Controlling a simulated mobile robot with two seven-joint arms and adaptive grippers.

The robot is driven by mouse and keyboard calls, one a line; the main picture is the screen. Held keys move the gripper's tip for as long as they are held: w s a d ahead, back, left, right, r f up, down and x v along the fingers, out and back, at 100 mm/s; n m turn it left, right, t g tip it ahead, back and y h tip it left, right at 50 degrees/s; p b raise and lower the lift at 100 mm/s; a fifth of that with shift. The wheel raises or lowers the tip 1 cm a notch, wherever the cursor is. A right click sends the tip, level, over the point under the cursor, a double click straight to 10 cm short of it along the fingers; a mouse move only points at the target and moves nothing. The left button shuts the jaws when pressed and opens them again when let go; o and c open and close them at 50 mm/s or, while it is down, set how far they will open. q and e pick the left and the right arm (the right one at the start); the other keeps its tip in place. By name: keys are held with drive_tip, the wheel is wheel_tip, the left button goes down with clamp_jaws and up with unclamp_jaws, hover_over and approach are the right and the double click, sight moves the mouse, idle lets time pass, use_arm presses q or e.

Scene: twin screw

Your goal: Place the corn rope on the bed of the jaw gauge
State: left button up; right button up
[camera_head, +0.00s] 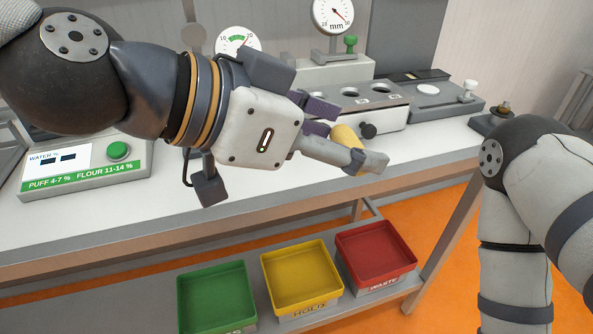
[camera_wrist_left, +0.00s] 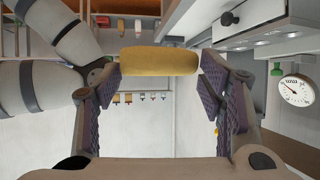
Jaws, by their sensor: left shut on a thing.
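The corn rope (camera_head: 345,135) is a short yellow roll. My left gripper (camera_head: 347,142) is shut on it and holds it above the front of the bench. In the left wrist view the rope (camera_wrist_left: 160,61) lies crosswise between the fingertips of the left gripper (camera_wrist_left: 161,72). What looks like the jaw gauge has an "mm" dial (camera_head: 333,14), a green knob and a pale grey body (camera_head: 335,70) at the back of the bench. Its bed cannot be made out clearly. My right gripper is out of view.
A grey block with round holes (camera_head: 396,116) and a black knob is close behind the rope. A flat grey device (camera_head: 430,91) stands to its right. A moisture meter (camera_head: 85,160) is at left. Green (camera_head: 217,298), yellow (camera_head: 301,276) and red (camera_head: 376,251) bins sit below.

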use_arm(q)
drive_tip(key=b, duration=0.3)
hover_over(290, 175)
drive_tip(key=f, duration=0.9)
drive_tip(key=shift+s+d+f, duration=0.15)
drive_tip(key=shift+s+f, duration=0.05)
drive_tip(key=shift+s, duration=0.05)
drive_tip(key=f, duration=0.3)
drive_tip(key=shift+w+f+b, duration=0.25)
drive_tip(key=shift+w+b, duration=0.05)
drive_tip(key=shift+r, duration=0.1)
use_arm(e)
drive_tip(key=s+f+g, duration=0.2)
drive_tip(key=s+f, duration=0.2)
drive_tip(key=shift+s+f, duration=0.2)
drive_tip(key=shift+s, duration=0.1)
use_arm(q)
drive_tip(key=shift+f, duration=0.2)
drive_tip(key=o, duration=0.8)
drive_tip(key=shift+c, duration=0.2)
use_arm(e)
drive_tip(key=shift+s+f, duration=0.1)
